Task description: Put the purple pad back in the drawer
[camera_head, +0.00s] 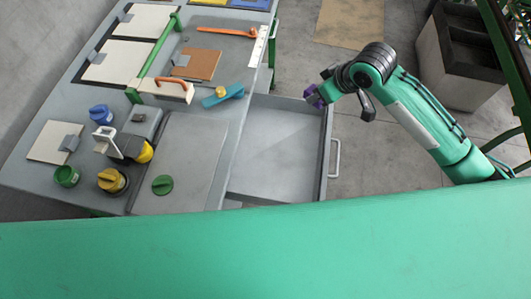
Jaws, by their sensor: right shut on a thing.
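The purple pad (314,98) is at the tip of my right gripper (326,93), which is shut on it. The gripper's fingers are small and partly hidden by the wrist. The pad shows over the back right corner of the open drawer (322,180); I cannot tell its height above the rim. The drawer is pulled out to the right of the grey workbench, and its visible floor is bare. My left gripper is not in view.
The grey workbench (205,130) carries a blue tool (223,95), a wooden-handled block (168,89), a green rail (158,58), and several knobs at the left. The drawer handle (335,158) sticks out right. A dark-topped bin (462,55) stands back right.

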